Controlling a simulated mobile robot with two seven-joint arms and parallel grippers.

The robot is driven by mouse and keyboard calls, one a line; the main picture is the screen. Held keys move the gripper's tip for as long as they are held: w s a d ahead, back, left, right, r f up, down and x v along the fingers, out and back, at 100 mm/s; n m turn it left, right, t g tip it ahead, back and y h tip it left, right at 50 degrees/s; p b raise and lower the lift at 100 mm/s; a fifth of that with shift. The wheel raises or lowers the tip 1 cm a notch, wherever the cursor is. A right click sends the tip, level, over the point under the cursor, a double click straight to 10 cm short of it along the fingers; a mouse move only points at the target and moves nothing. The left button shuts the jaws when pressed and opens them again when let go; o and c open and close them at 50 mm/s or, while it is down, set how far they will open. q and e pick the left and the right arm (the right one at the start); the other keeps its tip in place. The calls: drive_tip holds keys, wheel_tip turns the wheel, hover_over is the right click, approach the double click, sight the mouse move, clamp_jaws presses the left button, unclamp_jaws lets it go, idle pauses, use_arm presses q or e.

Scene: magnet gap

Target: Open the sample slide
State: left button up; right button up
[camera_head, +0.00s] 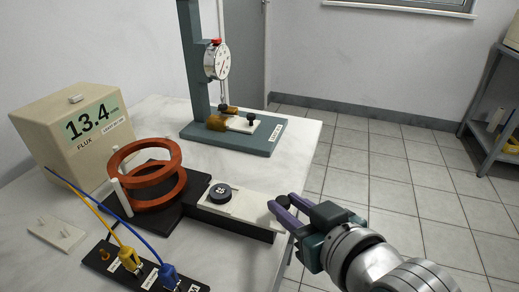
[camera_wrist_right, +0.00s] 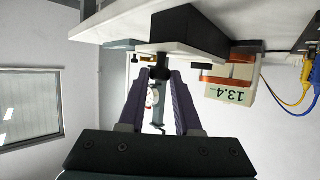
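The sample slide (camera_head: 245,203) is a white plate lying in a black track (camera_head: 232,225) at the front of the table, with a dark round labelled sample (camera_head: 220,193) on it. My right gripper (camera_head: 279,205) is at the slide's right end, its purple fingers pointing left towards it. In the right wrist view, a black knob (camera_wrist_right: 160,73) sits between the tips of my right gripper (camera_wrist_right: 160,78), which stand apart with a narrow gap on each side. The head view does not show the knob clearly. My left gripper is out of view.
Left of the slide stand copper coils (camera_head: 148,187), and behind them a flux meter (camera_head: 85,130) reading 13.4. A dial gauge stand (camera_head: 235,138) is at the back. Yellow and blue cables (camera_head: 130,230) run in front. Open floor lies right of the table.

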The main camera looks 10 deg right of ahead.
drive_tip(key=o, duration=0.4)
drive_tip(key=shift+o, duration=0.2)
drive_tip(key=shift+s+r, duration=0.15)
drive_tip(key=shift+s, duration=0.1)
drive_tip(key=p+v, duration=0.3)
drive_tip(key=v, duration=0.6)
drive_tip(key=shift+s+r, duration=0.1)
drive_tip(key=shift+r, duration=0.05)
